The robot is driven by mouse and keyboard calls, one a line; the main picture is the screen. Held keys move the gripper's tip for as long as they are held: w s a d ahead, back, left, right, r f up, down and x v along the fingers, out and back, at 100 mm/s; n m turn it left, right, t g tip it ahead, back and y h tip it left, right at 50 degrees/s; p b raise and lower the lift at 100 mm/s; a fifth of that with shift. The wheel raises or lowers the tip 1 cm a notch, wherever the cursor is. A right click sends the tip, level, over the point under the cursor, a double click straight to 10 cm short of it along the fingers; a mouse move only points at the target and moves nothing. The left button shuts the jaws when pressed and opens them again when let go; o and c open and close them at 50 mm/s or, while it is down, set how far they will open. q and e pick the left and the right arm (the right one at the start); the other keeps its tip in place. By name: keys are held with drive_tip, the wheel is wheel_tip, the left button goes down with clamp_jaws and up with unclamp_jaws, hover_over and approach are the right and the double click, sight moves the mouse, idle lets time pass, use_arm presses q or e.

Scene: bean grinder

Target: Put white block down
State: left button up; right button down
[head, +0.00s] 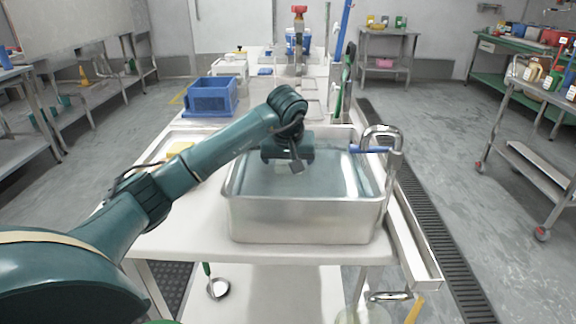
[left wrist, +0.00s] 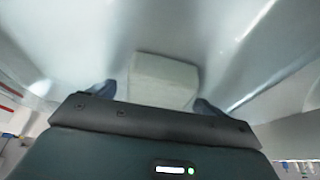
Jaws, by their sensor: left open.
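The white block (left wrist: 163,78) shows in the left wrist view, ahead of my left gripper and between the lines of its two fingers. My left gripper (left wrist: 154,95) is open, with a finger on each side of the block's near end. Gaps show between the fingers and the block. In the head view my left gripper (head: 293,168) points down inside the metal basin (head: 305,222). The block cannot be made out clearly there. Whether it rests on the basin floor is hard to tell. My right gripper is not in view.
A curved metal faucet (head: 384,138) with a blue part stands at the basin's right rim. A blue crate (head: 212,97) and a shallow tray with a yellow item (head: 179,148) lie left of the basin. The table's front left is clear.

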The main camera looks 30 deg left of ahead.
use_arm(q)
drive_tip(key=p+v, duration=0.1)
drive_tip(key=v, duration=1.1)
drive_tip(key=shift+p, duration=0.35)
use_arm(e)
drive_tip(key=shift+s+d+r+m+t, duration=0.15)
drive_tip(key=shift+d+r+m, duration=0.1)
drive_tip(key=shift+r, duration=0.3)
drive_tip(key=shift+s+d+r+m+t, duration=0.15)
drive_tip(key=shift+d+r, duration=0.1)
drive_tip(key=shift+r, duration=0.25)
use_arm(q)
drive_tip(key=shift+r, duration=0.1)
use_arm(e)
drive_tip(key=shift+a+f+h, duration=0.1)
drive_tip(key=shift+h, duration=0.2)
